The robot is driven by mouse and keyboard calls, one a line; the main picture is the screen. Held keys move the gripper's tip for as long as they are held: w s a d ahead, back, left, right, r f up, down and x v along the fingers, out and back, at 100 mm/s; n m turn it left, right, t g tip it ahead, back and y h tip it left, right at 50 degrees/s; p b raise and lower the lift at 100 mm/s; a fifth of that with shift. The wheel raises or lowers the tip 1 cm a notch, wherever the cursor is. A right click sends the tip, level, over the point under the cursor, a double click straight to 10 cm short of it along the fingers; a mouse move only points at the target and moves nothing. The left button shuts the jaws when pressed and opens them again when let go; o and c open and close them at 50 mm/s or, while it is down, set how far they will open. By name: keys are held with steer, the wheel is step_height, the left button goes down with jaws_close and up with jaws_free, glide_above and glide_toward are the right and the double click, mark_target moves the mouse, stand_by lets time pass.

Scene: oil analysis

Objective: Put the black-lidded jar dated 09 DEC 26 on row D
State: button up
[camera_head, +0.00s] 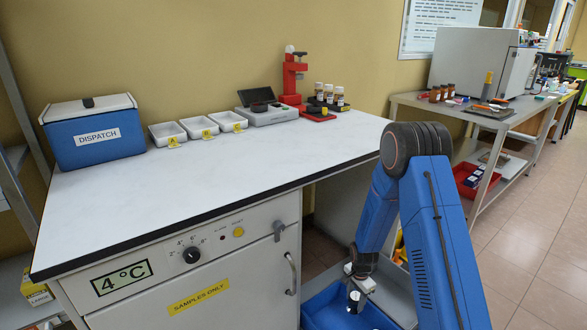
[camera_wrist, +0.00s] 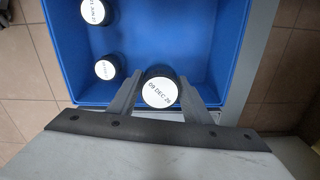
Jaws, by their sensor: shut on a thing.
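My gripper (camera_wrist: 160,100) is shut on a jar (camera_wrist: 159,92) whose white lid label reads 09 DEC 26, with a dark rim around it. The fingers press on its two sides. The jar is at the near edge of a blue bin (camera_wrist: 190,40); I cannot tell its height above the bin floor. In the head view my gripper (camera_head: 358,279) points down with the jar (camera_head: 355,300) below it, over the blue bin (camera_head: 318,306). Two other white-labelled lids (camera_wrist: 95,11) and (camera_wrist: 106,69) are in the bin at left. I cannot make out a row D.
A white-topped bench (camera_head: 230,180) is left of my arm, with a blue DISPATCH box (camera_head: 92,150), small white trays (camera_head: 168,133) with yellow tags, a red stand (camera_head: 292,80) and several jars (camera_head: 329,95) at its back. A second bench (camera_head: 410,98) stands at right.

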steer(key=w+d+r+n, duration=0.4)
steer(key=n, duration=0.8)
steer(key=shift+w+d, duration=0.2)
steer(key=shift+d, duration=0.05)
steer(key=shift+a, duration=0.1)
